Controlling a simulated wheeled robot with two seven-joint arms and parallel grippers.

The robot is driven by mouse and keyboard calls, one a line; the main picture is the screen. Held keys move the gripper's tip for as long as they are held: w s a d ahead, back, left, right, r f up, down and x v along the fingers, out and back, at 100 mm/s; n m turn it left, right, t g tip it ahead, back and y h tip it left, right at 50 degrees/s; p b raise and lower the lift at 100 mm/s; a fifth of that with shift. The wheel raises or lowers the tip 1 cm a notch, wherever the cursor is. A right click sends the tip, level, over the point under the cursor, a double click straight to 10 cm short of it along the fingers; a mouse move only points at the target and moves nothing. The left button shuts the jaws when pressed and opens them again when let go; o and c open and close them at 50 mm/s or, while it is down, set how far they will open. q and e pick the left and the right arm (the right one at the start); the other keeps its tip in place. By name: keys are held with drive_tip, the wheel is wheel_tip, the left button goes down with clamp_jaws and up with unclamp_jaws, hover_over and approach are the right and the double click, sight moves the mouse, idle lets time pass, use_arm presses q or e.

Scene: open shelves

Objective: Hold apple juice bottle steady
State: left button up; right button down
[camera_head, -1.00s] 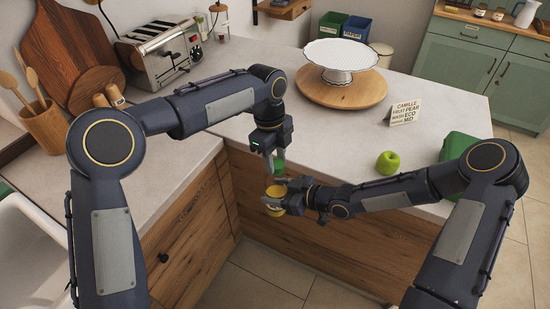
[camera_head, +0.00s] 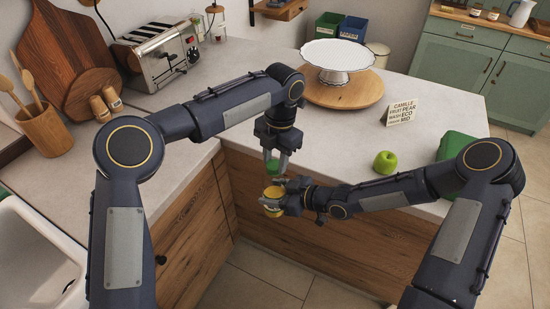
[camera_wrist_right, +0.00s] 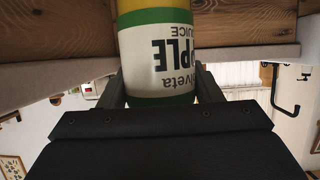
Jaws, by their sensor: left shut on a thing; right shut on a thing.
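The apple juice bottle (camera_head: 273,191) is yellow and held in front of the counter's edge. In the right wrist view the bottle (camera_wrist_right: 158,55) shows a white label with green bands, its lettering upside down. My right gripper (camera_head: 276,198) is shut on the bottle, with a finger on each side of it. My left gripper (camera_head: 273,160) is right above the bottle, pointing down, and shut on a green cap (camera_head: 272,166). The cap looks apart from the bottle's top, but the gap is too small to judge well.
A green apple (camera_head: 385,161), a small sign (camera_head: 401,112) and a green box (camera_head: 459,148) are on the counter to the right. A white cake stand (camera_head: 338,57) on a round board (camera_head: 340,95) is behind. A toaster (camera_head: 159,55) stands at the back left.

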use_arm(q)
drive_tip(key=o, duration=0.9)
drive_tip(key=shift+o, duration=0.2)
drive_tip(key=shift+r, duration=2.25)
drive_tip(key=shift+c, duration=0.5)
